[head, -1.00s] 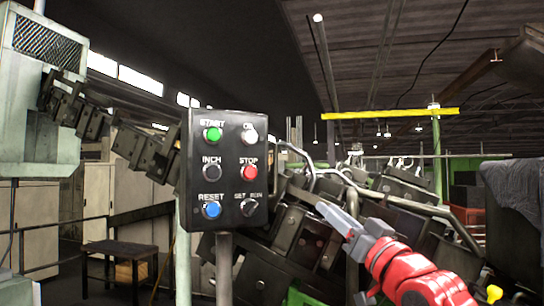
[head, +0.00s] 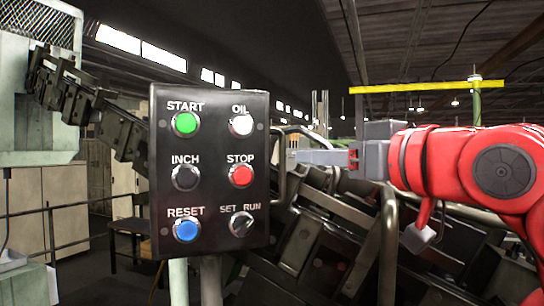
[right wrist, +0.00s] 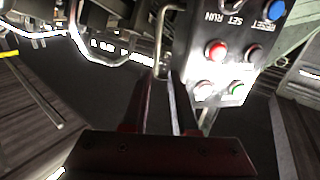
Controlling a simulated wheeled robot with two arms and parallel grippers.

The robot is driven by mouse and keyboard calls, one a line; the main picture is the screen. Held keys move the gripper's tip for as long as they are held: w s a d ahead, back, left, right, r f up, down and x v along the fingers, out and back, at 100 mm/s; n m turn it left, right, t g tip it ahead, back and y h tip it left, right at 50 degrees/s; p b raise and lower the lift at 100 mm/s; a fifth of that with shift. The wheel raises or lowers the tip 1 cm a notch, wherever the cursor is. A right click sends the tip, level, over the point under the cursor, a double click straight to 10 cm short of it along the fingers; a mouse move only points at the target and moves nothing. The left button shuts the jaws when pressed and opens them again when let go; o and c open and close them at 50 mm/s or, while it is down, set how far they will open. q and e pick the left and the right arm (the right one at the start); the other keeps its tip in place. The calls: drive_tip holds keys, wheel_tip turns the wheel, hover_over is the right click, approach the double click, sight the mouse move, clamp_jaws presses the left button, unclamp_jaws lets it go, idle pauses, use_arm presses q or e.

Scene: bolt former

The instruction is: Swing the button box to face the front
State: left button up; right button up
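The button box (head: 210,215) is a dark upright panel with green, white, black, red and blue buttons and a SET/RUN knob. Its labelled face points toward me in the head view; it shows upside down at upper right in the right wrist view (right wrist: 228,72). A bent metal handle (head: 281,185) stands at its right side. My right gripper (head: 292,157) comes in from the right, level with the box, its tips close to the handle. In the wrist view its fingers (right wrist: 160,88) are apart, with the handle's end near their tips; contact is unclear. My left gripper is out of view.
A post (head: 210,280) stands below the box. Dark machine blocks and metal tubes (head: 388,245) crowd the area below my right arm. A pale machine (head: 40,105) stands at left, with a dark chain of blocks (head: 65,90) running toward the box.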

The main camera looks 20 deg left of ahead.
sight(280, 157)
drive_tip(key=p+x, duration=0.2)
drive_tip(key=x, duration=1)
drive_tip(key=shift+w+a+f, duration=0.15)
drive_tip(key=shift+w+a, duration=0.05)
drive_tip(key=shift+w, duration=0.15)
drive_tip(key=shift+s, duration=0.1)
drive_tip(key=shift+c, duration=0.6)
clamp_jaws()
